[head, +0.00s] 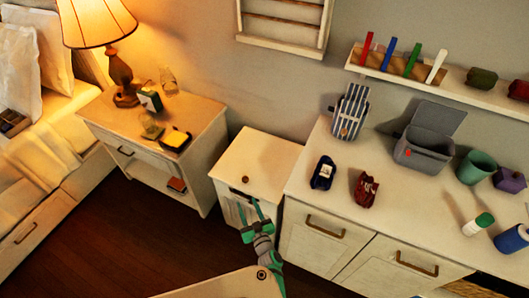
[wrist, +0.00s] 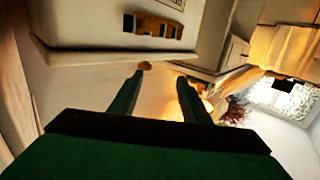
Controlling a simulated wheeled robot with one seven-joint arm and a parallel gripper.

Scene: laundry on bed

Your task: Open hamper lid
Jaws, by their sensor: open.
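The hamper (head: 262,155) is a white box standing between the nightstand and the long cabinet. Its lid looks closed and flat, with a small round brown knob (head: 245,180) near the front edge. My gripper (head: 248,204) is green and open, in front of the hamper's upper front and just below the knob in the head view. In the wrist view the two fingers of my gripper (wrist: 160,78) are spread and empty. The hamper's lower front is partly hidden by my arm.
The cabinet (head: 300,195) on the right carries a grey open-lidded box (head: 423,155), a striped bag (head: 350,112) and several small items. The nightstand (head: 205,113) on the left holds a lit lamp (head: 96,22). A wall rack (head: 286,40) hangs above the hamper, whose top is clear.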

